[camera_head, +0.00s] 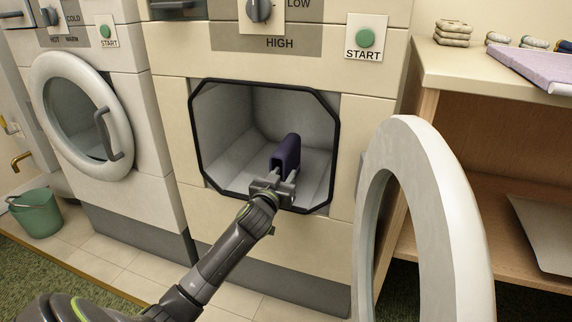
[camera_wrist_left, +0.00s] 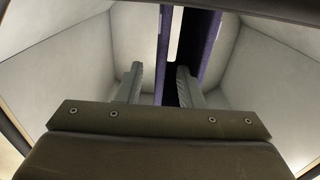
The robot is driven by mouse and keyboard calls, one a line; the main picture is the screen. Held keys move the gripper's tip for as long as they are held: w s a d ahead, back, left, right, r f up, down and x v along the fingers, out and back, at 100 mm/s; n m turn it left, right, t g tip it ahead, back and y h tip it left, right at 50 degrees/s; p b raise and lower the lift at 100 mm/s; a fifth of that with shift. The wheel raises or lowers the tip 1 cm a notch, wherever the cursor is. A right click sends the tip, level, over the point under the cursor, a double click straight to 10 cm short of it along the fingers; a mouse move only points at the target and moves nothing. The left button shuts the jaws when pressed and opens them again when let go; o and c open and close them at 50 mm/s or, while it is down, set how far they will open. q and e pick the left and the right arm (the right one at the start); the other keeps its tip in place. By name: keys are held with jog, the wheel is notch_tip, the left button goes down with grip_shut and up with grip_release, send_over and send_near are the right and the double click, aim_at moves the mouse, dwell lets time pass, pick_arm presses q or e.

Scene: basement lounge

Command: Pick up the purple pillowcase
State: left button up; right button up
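The purple pillowcase (camera_head: 288,151) is a dark, folded piece standing upright inside the open dryer drum (camera_head: 236,120). It also shows in the left wrist view (camera_wrist_left: 209,42), beyond the fingertips and right of the middle. My left gripper (camera_head: 283,174) reaches in through the dryer's opening at its lower right, with its fingers at the near end of the pillowcase. In the left wrist view the two fingers (camera_wrist_left: 160,72) stand apart, with a gap between them. Whether they touch the cloth I cannot tell. My right gripper is not in view.
The round dryer door (camera_head: 440,220) stands open at the right. A closed washer (camera_head: 80,115) and green bucket (camera_head: 36,213) are at left.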

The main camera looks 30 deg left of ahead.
aim_at(290, 165)
pick_arm(q)
jog(key=b+x, duration=0.1)
jog(key=x, duration=0.4)
jog(key=shift+w+a+b, duration=0.1)
jog(key=shift+w+b, duration=0.2)
jog(key=shift+b, duration=0.1)
grip_shut()
